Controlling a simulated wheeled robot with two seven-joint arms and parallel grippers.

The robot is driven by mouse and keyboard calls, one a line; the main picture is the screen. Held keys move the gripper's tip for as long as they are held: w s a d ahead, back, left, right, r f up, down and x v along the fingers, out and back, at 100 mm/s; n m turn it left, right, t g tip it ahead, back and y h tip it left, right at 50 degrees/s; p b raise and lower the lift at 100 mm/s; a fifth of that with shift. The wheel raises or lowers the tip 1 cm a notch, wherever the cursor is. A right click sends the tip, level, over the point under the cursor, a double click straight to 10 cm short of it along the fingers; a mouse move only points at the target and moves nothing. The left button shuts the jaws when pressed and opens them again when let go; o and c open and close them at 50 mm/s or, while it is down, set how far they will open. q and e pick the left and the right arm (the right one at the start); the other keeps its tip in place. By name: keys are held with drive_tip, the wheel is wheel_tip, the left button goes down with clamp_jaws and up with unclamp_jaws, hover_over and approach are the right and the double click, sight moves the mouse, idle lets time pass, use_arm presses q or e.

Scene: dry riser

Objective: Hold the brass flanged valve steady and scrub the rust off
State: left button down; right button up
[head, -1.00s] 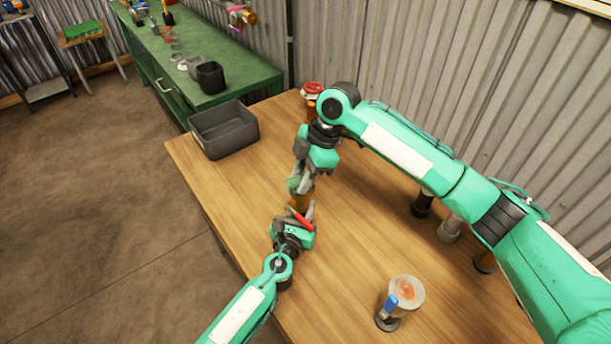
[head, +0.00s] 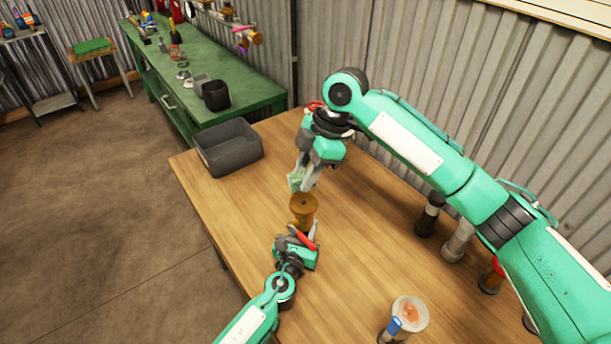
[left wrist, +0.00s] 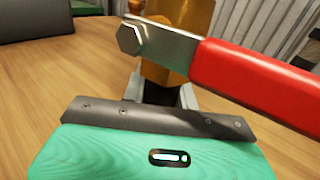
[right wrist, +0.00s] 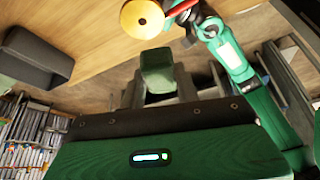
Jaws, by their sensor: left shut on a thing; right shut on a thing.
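The brass flanged valve (head: 303,208) stands upright on the wooden table, its round orange-brown flange facing up. My left gripper (head: 302,238) is shut on its body from the near side. In the left wrist view the brass body (left wrist: 178,55) rises between the fingers, partly hidden by a metal lever with a red handle (left wrist: 250,80). My right gripper (head: 305,180) is shut on a green scrubbing pad (head: 294,182), just beyond the flange. In the right wrist view the pad (right wrist: 157,72) appears apart from the flange (right wrist: 142,18). I cannot make out rust patches.
A dark grey open bin (head: 230,152) sits at the table's far left corner. A clear cup with orange contents (head: 410,313) and a blue part stands near right. Several cylindrical fittings (head: 458,242) stand along the wall. The table left of the valve is clear.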

drive_tip(key=d, duration=0.8)
idle(0.4)
idle(0.4)
use_arm(q)
drive_tip(key=c, duration=1)
unclamp_jaws()
drive_tip(key=v, duration=1.2)
